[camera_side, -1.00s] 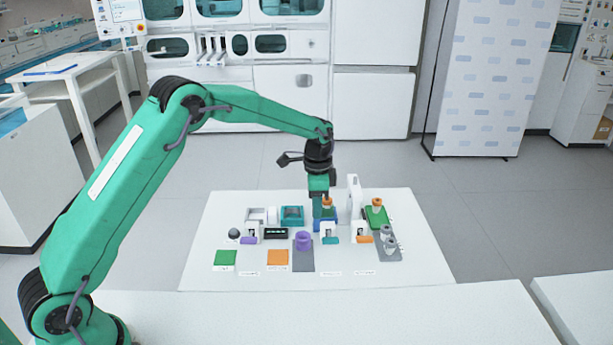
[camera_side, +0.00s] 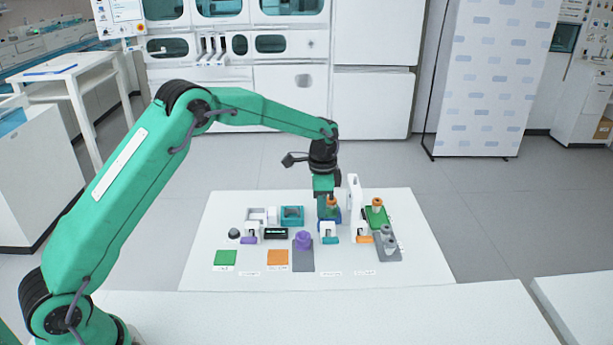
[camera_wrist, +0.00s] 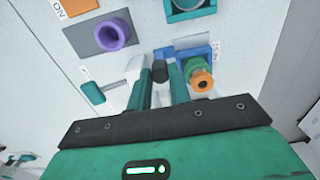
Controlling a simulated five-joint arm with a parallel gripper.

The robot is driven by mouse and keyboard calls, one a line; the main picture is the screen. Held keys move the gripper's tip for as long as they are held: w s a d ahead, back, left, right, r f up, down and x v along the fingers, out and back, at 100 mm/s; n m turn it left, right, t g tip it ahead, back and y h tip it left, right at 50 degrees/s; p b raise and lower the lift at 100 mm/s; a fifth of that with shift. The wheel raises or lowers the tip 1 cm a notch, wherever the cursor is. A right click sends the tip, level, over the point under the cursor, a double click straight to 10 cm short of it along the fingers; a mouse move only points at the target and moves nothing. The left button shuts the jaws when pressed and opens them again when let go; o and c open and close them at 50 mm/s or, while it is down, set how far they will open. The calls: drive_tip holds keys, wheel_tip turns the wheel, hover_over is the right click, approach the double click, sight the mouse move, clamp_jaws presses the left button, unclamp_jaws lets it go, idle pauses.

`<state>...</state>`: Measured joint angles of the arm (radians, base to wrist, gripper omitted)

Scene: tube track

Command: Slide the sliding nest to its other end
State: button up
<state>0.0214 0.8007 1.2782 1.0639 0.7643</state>
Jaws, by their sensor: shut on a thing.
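The sliding nest is a blue block (camera_wrist: 196,52) carrying a green tube with an orange cap (camera_wrist: 201,80). In the side view the orange cap (camera_side: 332,203) shows beside my gripper, and the blue nest is mostly hidden behind it. My gripper (camera_wrist: 160,75) has its two fingers on either side of a dark knob (camera_wrist: 160,66) at the nest's left part, shut on it. In the side view my gripper (camera_side: 325,210) is low over the board, pointing down. The nest's rail is hidden.
A tall white upright piece (camera_side: 353,200) stands close to the right of the nest. A green block with an orange-capped tube (camera_side: 377,214) and a grey rack (camera_side: 388,244) lie further right. A purple ring (camera_side: 304,239) on a grey plate stands in front. A teal box (camera_side: 292,215) is left.

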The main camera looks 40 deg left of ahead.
drive_tip(key=shift+w+d, duration=2.1)
drive_tip(key=shift+w, duration=0.1)
drive_tip(key=o, duration=0.6)
drive_tip(key=shift+r, duration=0.2)
drive_tip(key=shift+r, duration=2.3)
